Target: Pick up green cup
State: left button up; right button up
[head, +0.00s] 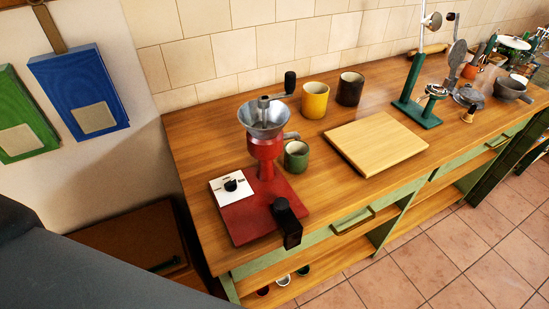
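The green cup (296,158) stands upright on the wooden counter (218,137), close beside the red grinder (265,172) on its right. Its pale inside shows at the top, and its left edge lies near the grinder's body; I cannot tell whether they touch. A yellow cup (314,101) and a dark brown cup (349,89) stand behind it near the tiled wall. Neither of my grippers shows in the head view.
A wooden board (375,143) lies to the right of the green cup. A green stand (416,112) and several utensils are farther right. The grinder's crank reaches above the counter. Small cups sit on the lower shelf. Bare counter lies in front of the board.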

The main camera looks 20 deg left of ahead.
aim_at(297, 153)
jog(key=l+u, duration=0.15)
jog(key=u, duration=0.25)
jog(key=i+l+u, duration=0.1)
jog(key=u, duration=0.25)
jog(key=l+u, duration=0.25)
jog(key=u, duration=0.15)
jog(key=l+u, duration=0.3)
jog(key=l, duration=0.15)
jog(key=l+u, duration=0.25)
jog(key=l, duration=0.2)
jog(key=l+u, duration=0.1)
jog(key=l, duration=0.25)
jog(key=k+l+u, duration=0.1)
jog(key=l, duration=0.3)
jog(key=k+l+u, duration=0.1)
jog(key=l, duration=0.25)
jog(key=k+l+u, duration=0.1)
jog(key=l, duration=0.25)
jog(key=k+l+u, duration=0.1)
jog(key=l, duration=0.25)
jog(key=k+l, duration=0.15)
jog(key=l, duration=0.25)
jog(key=k+l, duration=0.15)
jog(key=l, duration=0.25)
jog(key=k+l, duration=0.15)
jog(key=l, duration=0.25)
jog(key=k+l, duration=0.15)
jog(key=l, duration=0.25)
